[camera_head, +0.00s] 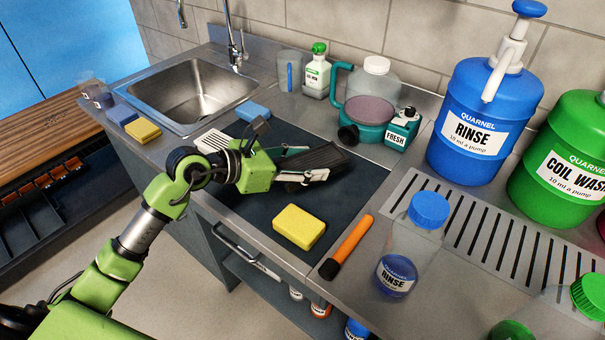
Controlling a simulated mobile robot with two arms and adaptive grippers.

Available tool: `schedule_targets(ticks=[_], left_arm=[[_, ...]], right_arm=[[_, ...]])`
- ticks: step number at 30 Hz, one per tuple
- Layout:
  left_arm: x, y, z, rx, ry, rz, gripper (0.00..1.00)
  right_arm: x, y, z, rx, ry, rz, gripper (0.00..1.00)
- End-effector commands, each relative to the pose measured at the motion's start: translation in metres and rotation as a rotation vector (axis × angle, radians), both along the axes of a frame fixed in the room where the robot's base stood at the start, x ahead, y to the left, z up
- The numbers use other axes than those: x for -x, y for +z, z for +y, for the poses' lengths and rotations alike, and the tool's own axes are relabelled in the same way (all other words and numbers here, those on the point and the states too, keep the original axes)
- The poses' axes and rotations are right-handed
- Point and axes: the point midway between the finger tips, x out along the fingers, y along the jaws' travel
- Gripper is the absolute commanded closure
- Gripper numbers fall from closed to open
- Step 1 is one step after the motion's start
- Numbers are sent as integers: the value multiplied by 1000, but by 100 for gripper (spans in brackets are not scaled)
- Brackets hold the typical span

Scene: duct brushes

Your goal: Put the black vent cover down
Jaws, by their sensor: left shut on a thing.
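My left gripper (306,164) reaches in from the left over the dark mat (265,208) on the counter. It is shut on the black vent cover (334,166), a dark flat piece that sticks out to the right of the fingers. The cover is over the mat's back right part; I cannot tell whether it touches the mat. The fingers hide part of it. My right gripper is not in view.
A yellow sponge (299,227) lies on the mat, with an orange-handled tool (346,246) beside it. A white slotted piece (212,141) lies left of the gripper. Bottles and a teal container (366,133) stand behind and right. The mat's front left is clear.

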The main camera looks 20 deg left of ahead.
Motion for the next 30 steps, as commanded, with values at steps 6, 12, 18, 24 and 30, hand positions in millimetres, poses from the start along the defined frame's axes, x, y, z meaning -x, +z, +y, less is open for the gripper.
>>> schedule_targets(ticks=[6, 12, 18, 24, 30], left_arm=[[-8, -15, 10, 1, 0, -1, 79], [-11, -42, 14, 4, 1, 3, 79], [-12, -51, 14, 0, 0, -4, 79], [-12, -52, 14, 0, -1, -3, 79], [-11, -55, 14, -1, -1, 0, 34]], right_arm=[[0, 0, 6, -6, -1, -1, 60], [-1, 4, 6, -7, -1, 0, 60], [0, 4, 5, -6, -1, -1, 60], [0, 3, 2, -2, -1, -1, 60], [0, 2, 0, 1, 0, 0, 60]])
